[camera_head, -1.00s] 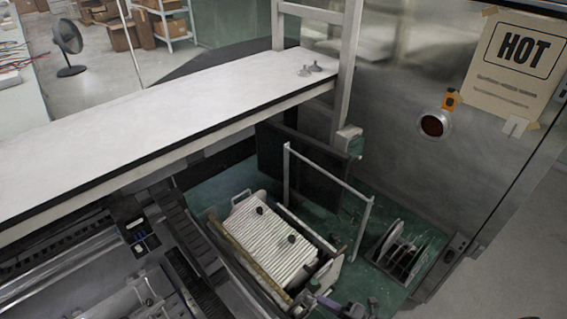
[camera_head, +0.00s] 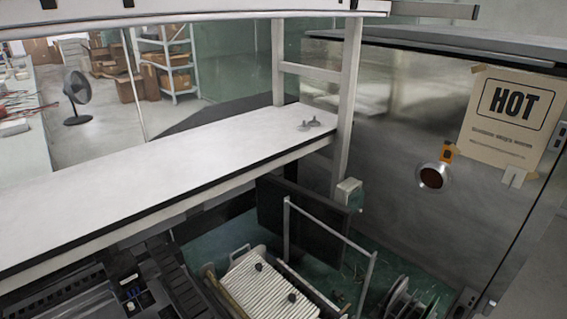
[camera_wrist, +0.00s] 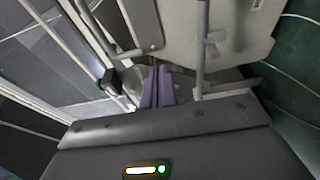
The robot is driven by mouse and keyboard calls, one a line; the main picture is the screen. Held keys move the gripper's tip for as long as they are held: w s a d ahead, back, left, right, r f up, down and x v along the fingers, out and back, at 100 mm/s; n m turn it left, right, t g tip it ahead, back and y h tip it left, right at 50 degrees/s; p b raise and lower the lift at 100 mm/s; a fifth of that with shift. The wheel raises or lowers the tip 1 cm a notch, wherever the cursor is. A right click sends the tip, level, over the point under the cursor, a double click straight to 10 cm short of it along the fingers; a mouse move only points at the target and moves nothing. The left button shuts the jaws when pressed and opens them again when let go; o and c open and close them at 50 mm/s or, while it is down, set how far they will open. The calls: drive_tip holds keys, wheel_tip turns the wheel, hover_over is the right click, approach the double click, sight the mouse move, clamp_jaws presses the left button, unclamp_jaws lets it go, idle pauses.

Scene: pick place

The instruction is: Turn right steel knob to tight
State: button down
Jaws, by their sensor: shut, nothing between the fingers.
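I cannot tell which of these is the task's knob, or how tight any is. My gripper (camera_wrist: 157,88) shows in the wrist view with its purple fingers together and empty. It is apart from a dark knob-like part (camera_wrist: 111,82) to its left. My gripper is outside the head view.
A thin metal frame (camera_head: 325,233) rises beside the ribbed panel. A grey upright (camera_head: 347,100) stands at the shelf's right end. Metal rods (camera_wrist: 200,45) stand near the fingers.

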drive_tip(key=s+v, duration=0.1)
drive_tip(key=v, duration=0.4)
drive_tip(key=shift+s+b, duration=0.35)
drive_tip(key=shift+b, duration=0.05)
drive_tip(key=m+t+h, duration=0.1)
drive_tip(key=m, duration=0.2)
drive_tip(key=m+t+h, duration=0.1)
drive_tip(key=m, duration=0.2)
drive_tip(key=s+m+t, duration=0.1)
drive_tip(key=m, duration=0.2)
drive_tip(key=shift+s+r+h+b, duration=0.15)
drive_tip(key=shift+r+h+b, duration=0.2)
drive_tip(key=shift+h, duration=0.05)
drive_tip(key=shift+a, duration=0.1)
drive_tip(key=p+x, duration=0.2)
drive_tip(key=x, duration=0.4)
drive_tip(key=shift+w+a+p, duration=0.15)
drive_tip(key=shift+w+p, duration=0.15)
drive_tip(key=shift+w, duration=0.1)
